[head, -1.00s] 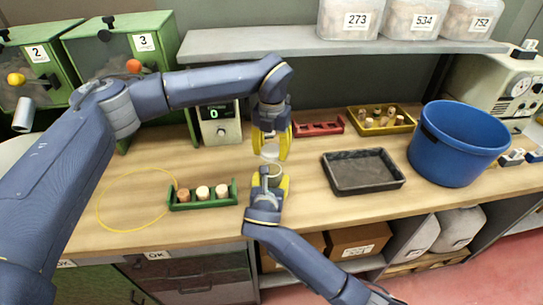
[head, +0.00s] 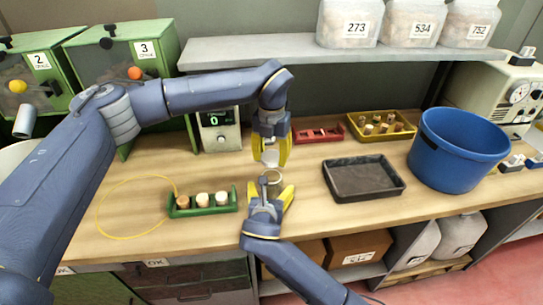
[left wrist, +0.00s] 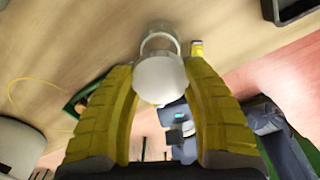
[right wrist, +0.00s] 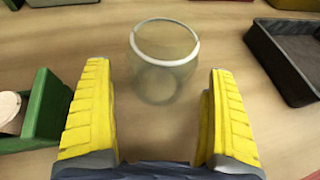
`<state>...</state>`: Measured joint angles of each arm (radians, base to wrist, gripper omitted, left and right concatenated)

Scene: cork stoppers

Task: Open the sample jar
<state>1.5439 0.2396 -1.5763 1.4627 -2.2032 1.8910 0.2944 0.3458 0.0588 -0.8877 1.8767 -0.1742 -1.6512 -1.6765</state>
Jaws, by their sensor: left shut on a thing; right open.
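The sample jar (head: 273,177) is a clear glass pot with a white rim. It stands upright on the worktop with its mouth uncovered, and nothing shows inside it in the right wrist view (right wrist: 163,80). My left gripper (head: 271,158) points down above the jar, shut on the round white lid (left wrist: 160,80), which is held apart from the jar. My right gripper (head: 269,196) is open on the near side of the jar. In the right wrist view its fingers are spread wide with the jar beyond them, not touching it.
A green rack (head: 203,212) with cork stoppers stands left of the jar. A dark empty tray (head: 363,195) lies to the right, with a blue tub (head: 460,150) beyond it. A red rack (head: 318,136) and a yellow tray (head: 407,133) of corks sit behind. A yellow loop (head: 100,225) lies at left.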

